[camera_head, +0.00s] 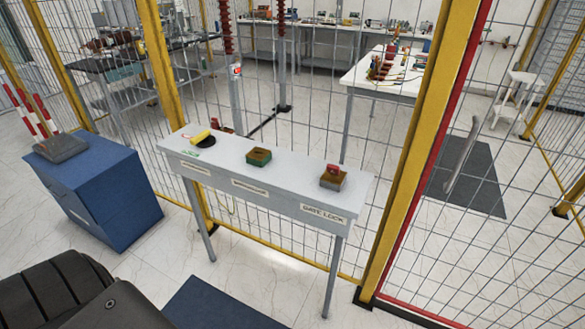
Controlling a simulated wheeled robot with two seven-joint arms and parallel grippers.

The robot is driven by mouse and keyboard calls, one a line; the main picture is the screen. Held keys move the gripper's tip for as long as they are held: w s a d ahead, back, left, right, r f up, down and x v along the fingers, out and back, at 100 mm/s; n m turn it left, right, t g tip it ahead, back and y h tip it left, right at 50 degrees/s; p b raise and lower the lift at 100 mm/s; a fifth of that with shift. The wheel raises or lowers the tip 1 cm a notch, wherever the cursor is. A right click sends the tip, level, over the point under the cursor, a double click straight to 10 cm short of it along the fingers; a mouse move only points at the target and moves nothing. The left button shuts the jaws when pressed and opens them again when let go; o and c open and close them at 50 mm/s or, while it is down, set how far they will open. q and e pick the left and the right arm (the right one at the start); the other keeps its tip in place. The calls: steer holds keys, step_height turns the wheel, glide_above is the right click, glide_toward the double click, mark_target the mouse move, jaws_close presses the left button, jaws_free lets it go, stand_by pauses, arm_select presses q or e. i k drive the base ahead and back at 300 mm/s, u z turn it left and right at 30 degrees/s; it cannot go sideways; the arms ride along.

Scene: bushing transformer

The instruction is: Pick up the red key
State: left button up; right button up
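A small red piece (333,169), which looks like the red key, sits on top of a brown-and-dark lock block (333,183) at the right end of a narrow grey table (290,178). The label below it reads "GATE LOCK" (323,214). A green-and-brown block (259,157) sits mid-table with no red piece visible on it. At the left end lie a yellow-handled item with a black disc (204,138) and a small red item (228,130), too small to make out. Neither of my grippers is in view.
Yellow-framed wire fencing (161,75) runs behind the table, with a red-edged post (425,130) at right. A blue cabinet (97,190) stands left, bearing a grey base with red-and-white poles (62,147). A dark blue mat (222,306) lies in front.

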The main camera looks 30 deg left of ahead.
mark_target(334, 170)
steer(key=u, duration=1.25)
steer(key=k, duration=1.3)
steer(key=u, duration=1.2)
steer(key=i, duration=1.85)
steer(key=z, duration=1)
steer(key=i, duration=0.7)
steer(key=z, duration=0.6)
